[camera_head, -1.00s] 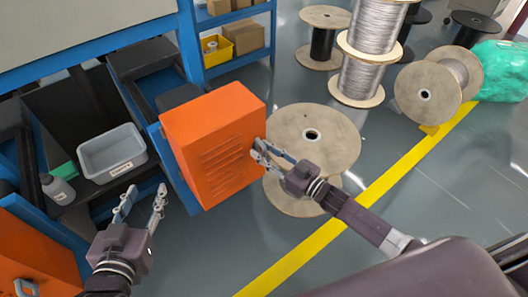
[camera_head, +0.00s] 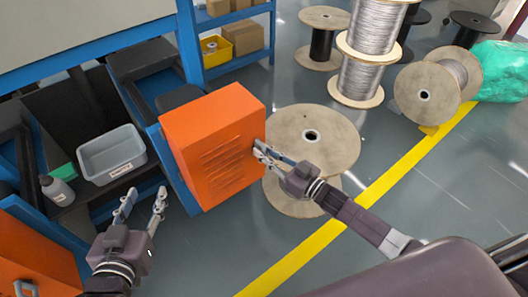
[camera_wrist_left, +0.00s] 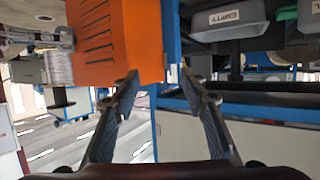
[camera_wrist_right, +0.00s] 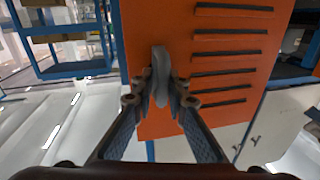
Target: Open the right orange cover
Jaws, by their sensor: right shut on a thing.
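The right orange cover (camera_head: 208,150) is a box-shaped door with slots, swung out from the blue machine frame in the head view. It also fills much of the right wrist view (camera_wrist_right: 215,75). My right gripper (camera_head: 264,151) is at the cover's right edge. In the right wrist view its fingers (camera_wrist_right: 160,98) are closed around the grey handle (camera_wrist_right: 160,70). My left gripper (camera_head: 142,202) is open and empty, left of and below the cover in the head view. The left wrist view shows its spread fingers (camera_wrist_left: 158,82) with the cover (camera_wrist_left: 105,40) beyond them.
A grey bin (camera_head: 112,154) and a grey bottle (camera_head: 58,190) stand inside the machine. Another orange cover (camera_head: 35,250) is at the lower left. A wooden spool (camera_head: 325,130) stands close behind my right gripper.

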